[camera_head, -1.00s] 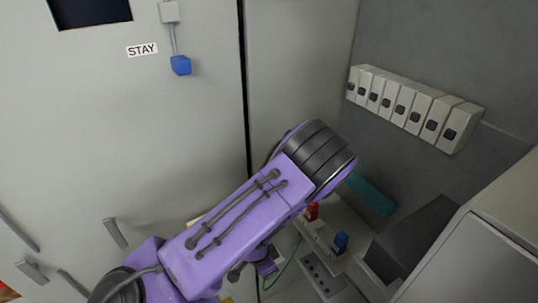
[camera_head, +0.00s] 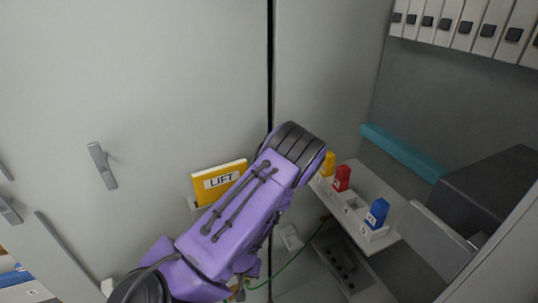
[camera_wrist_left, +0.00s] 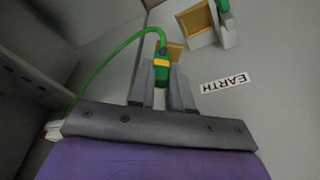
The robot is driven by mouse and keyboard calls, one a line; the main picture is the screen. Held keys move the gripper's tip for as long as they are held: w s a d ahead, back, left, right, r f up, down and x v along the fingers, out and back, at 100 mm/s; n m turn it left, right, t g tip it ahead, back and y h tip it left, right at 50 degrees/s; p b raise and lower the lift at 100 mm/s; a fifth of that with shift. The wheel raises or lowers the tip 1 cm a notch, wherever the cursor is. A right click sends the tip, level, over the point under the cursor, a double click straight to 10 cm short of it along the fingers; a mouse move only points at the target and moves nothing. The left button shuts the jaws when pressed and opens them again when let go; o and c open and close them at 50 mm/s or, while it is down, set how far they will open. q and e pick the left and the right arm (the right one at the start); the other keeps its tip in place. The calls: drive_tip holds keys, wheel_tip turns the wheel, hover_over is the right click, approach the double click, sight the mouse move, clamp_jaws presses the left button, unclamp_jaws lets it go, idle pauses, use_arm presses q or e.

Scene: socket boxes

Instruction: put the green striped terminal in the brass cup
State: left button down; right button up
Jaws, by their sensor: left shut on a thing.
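The green terminal (camera_wrist_left: 161,73) with a yellow stripe is between the fingers of my left gripper (camera_wrist_left: 162,88) in the left wrist view. The gripper is shut on it. A green cable loops from its top to the left. A brass-coloured surface (camera_wrist_left: 176,52) shows just behind the terminal; whether this is the brass cup, and whether the terminal touches it, I cannot tell. My purple left arm hides the gripper and terminal in the head view. My right gripper is not in view.
An EARTH label (camera_wrist_left: 225,83) is beside the gripper. A grey and brass bracket (camera_wrist_left: 197,23) stands beyond. In the head view, a yellow LIFT sign (camera_head: 220,182) is behind my arm. Red (camera_head: 342,177) and blue (camera_head: 377,211) blocks stand on a white rack at right.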

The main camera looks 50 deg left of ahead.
use_arm(q)
drive_tip(key=f+n, duration=0.1)
drive_tip(key=s+a+n, duration=0.1)
drive_tip(key=f+n+b, duration=0.1)
drive_tip(key=shift+s+a+f+g+y, duration=0.3)
drive_tip(key=shift+s, duration=0.1)
drive_tip(key=f+n+b, duration=0.1)
drive_tip(key=s+a+f+n+b, duration=0.1)
drive_tip(key=n, duration=0.1)
drive_tip(key=f+n+b, duration=0.1)
drive_tip(key=shift+s+a+n+g+y+b, duration=0.2)
drive_tip(key=shift+s+n+g+y+b, duration=0.1)
drive_tip(key=shift+s+n+g+y, duration=0.1)
drive_tip(key=shift+w+r, duration=0.1)
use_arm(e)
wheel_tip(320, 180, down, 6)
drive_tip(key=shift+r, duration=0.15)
use_arm(q)
drive_tip(key=shift+r+p, duration=0.15)
drive_tip(key=shift+p, duration=0.3)
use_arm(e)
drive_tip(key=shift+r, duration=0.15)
use_arm(q)
drive_tip(key=shift+f, duration=0.35)
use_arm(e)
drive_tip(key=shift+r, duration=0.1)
